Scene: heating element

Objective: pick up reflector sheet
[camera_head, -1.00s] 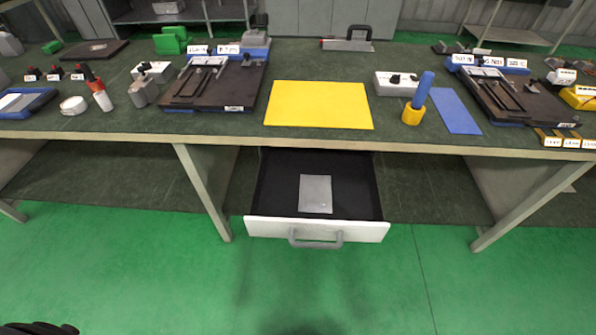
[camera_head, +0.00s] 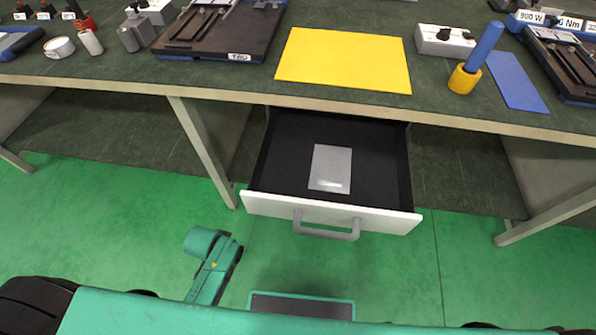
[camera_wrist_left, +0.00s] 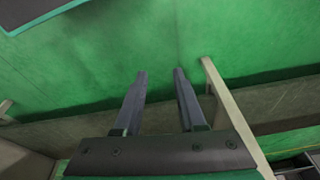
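The reflector sheet (camera_head: 331,168), a light grey rectangle with a bright shine near its front edge, lies flat in the open drawer (camera_head: 381,171). The drawer is dark inside, with a white front and a grey handle. My left gripper (camera_wrist_left: 160,74) shows in the left wrist view with its two dark fingers apart and nothing between them. The sheet does not show in that view, and the gripper is away from it. In the head view, teal links of mine show left of the drawer. My right gripper is not in view.
A bench leg (camera_head: 202,148) stands left of the drawer. Green floor is open in front.

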